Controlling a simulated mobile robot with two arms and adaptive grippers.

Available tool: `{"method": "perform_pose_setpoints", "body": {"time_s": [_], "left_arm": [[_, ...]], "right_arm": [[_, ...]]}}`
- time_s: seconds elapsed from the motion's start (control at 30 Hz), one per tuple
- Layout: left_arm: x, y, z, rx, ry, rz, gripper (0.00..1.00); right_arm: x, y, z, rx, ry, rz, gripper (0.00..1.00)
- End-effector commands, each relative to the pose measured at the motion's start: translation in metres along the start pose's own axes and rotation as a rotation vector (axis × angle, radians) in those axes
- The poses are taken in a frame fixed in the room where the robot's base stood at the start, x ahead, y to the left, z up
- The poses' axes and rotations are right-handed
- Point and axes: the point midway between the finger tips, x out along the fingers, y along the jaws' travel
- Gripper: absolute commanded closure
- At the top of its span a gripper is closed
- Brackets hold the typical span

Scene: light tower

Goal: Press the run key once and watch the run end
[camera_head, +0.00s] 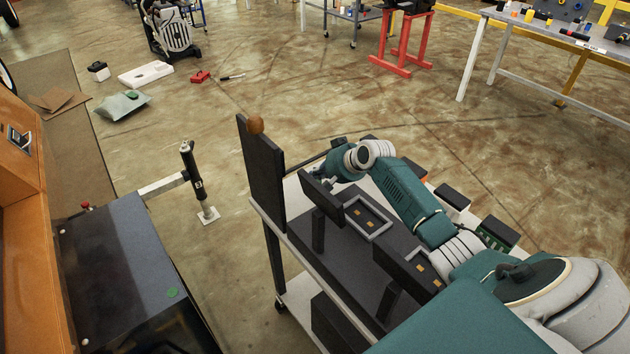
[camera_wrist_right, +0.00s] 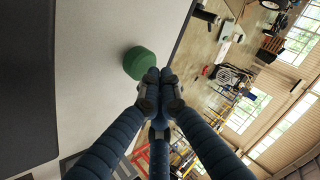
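A round green key (camera_wrist_right: 140,63) stands out from a pale grey surface (camera_wrist_right: 85,70) in the right wrist view. It is the likely run key, but I see no label on it. My right gripper (camera_wrist_right: 160,88) is shut and shows nothing between its fingers. Its tips are close beside the green key in the picture; I cannot tell whether they touch it. In the head view my right gripper (camera_head: 322,178) is small and partly hidden near an upright black panel (camera_head: 323,198). The green key is not visible there. My left gripper is not in view.
A taller black board (camera_head: 262,175) with an orange-brown dome (camera_head: 255,125) stands at the cart's left end. A dark post (camera_head: 190,168) stands left of the cart.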

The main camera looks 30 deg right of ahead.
Motion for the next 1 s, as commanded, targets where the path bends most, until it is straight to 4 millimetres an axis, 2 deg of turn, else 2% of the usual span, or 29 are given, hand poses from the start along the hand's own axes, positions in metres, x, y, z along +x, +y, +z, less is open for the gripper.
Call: {"method": "perform_pose_setpoints", "body": {"time_s": [1.0], "left_arm": [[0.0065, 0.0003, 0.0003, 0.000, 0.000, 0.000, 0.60]], "right_arm": [[0.0081, 0.0060, 0.0066, 0.000, -0.002, 0.001, 1.00]]}}
